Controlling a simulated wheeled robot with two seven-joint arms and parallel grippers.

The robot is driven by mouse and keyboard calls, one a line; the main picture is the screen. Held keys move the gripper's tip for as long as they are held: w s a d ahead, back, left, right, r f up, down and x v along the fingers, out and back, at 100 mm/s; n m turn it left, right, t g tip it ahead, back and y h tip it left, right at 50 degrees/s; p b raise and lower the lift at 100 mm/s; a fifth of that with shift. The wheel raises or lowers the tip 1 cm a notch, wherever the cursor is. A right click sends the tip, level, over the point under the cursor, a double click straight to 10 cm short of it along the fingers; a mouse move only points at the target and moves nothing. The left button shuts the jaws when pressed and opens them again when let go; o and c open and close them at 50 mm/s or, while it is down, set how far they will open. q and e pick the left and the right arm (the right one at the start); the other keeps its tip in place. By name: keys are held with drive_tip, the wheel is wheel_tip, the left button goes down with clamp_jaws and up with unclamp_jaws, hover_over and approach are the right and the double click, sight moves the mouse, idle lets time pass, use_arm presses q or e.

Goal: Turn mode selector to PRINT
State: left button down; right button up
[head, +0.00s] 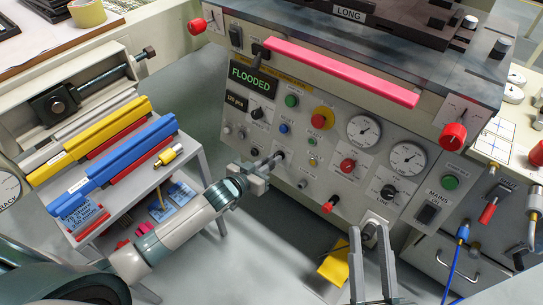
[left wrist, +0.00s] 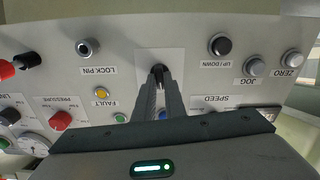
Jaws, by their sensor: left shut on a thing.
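My left gripper (head: 266,168) reaches the grey control panel (head: 232,120) from the left and is shut on a dark selector knob (head: 280,155). In the left wrist view, upside down, the knob (left wrist: 158,69) sits on a white plate between the fingertips of my left gripper (left wrist: 159,80). The fingers hide its label, so I cannot read PRINT or tell its setting. My right gripper (head: 370,232) is at the bottom right of the head view, fingers apart and empty, in front of the panel's lower edge.
A green FLOODED display (head: 249,80) is at the panel's upper left. A yellow-ringed red button (head: 322,117), gauges (head: 363,130) and a black knob (head: 388,190) are to the right. A pink bar (head: 340,72) runs above. A grey cart (head: 190,160) stands left.

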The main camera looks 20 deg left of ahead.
wheel_tip(320, 180, down, 11)
drive_tip(key=w+d+g+h+p, duration=0.2)
drive_tip(key=w+g+h+p, duration=0.1)
drive_tip(key=g, duration=0.4)
use_arm(q)
drive_tip(key=shift+m+h+p, duration=0.3)
drive_tip(key=shift+m+p, duration=1.6)
drive_tip(key=shift+m, duration=3.5)
use_arm(e)
drive_tip(key=s+d+f+g+h, duration=0.1)
drive_tip(key=s+d+f+g, duration=0.3)
drive_tip(key=f, duration=0.5)
drive_tip(key=shift+s+f+m+g+h, duration=0.3)
drive_tip(key=shift+s+g+h, duration=0.1)
drive_tip(key=shift+s+g, duration=0.95)
drive_tip(key=shift+w+d, duration=0.1)
drive_tip(key=shift+w, duration=0.1)
use_arm(q)
drive_tip(key=c, duration=1.8)
unclamp_jaws()
drive_tip(key=shift+d, duration=0.1)
